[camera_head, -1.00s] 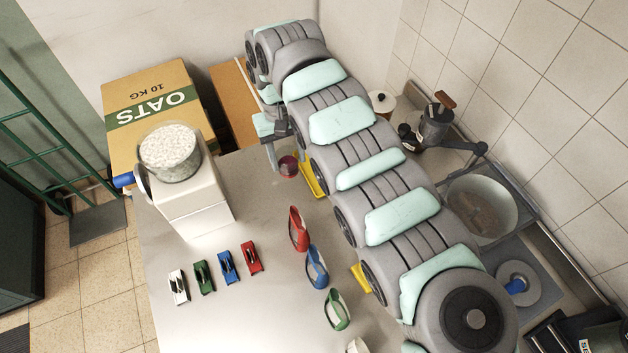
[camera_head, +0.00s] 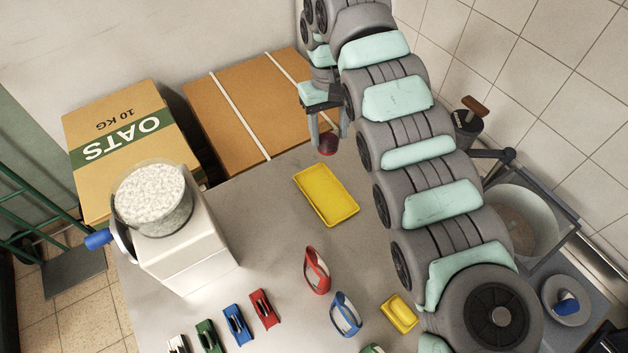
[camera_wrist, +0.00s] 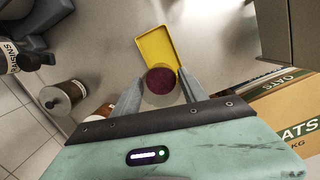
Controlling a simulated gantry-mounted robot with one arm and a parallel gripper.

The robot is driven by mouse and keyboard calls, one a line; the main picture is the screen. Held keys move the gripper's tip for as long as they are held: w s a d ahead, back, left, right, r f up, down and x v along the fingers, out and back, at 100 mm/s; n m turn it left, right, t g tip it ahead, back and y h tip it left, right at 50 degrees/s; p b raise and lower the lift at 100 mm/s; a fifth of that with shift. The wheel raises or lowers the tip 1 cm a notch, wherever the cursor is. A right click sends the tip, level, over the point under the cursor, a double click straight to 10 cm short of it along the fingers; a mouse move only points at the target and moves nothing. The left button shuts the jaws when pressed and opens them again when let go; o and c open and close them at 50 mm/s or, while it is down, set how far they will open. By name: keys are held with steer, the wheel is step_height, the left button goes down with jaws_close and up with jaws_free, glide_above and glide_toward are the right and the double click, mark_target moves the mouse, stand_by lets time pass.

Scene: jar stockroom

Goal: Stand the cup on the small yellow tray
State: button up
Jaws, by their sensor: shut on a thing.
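The cup (camera_head: 327,145) is a small clear vessel with dark red contents. My gripper (camera_head: 327,132) is shut on it beyond the far edge of the larger yellow tray (camera_head: 326,194). In the wrist view the cup (camera_wrist: 160,80) sits between both fingers of my gripper (camera_wrist: 159,88), with a yellow tray (camera_wrist: 157,45) beyond it. The cup's height above the table is hard to tell. The small yellow tray (camera_head: 400,314) lies nearer the front, beside my arm, and looks empty. The larger tray is empty too.
Red (camera_head: 317,271) and blue (camera_head: 345,314) looped items stand left of the small tray. Several coloured clips (camera_head: 236,324) lie front left. An oats box (camera_head: 125,140) stands behind. A sink-side bowl (camera_head: 522,222) is at right.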

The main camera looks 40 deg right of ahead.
steer(key=shift+w+f, duration=0.2)
steer(key=shift+f, duration=0.2)
steer(key=f, duration=0.6)
steer(key=f+p, duration=0.1)
steer(key=f, duration=1.2)
steer(key=shift+s+a+f+p, duration=0.1)
steer(key=shift+s+f+p, duration=0.15)
steer(key=shift+p, duration=0.1)
steer(key=shift+r, duration=0.1)
steer(key=o, duration=1.3)
steer(key=shift+o, duration=0.2)
step_height(320, 180, up, 12)
steer(key=w+b, duration=0.1)
steer(key=shift+w+d, duration=0.25)
steer(key=shift+d, duration=0.1)
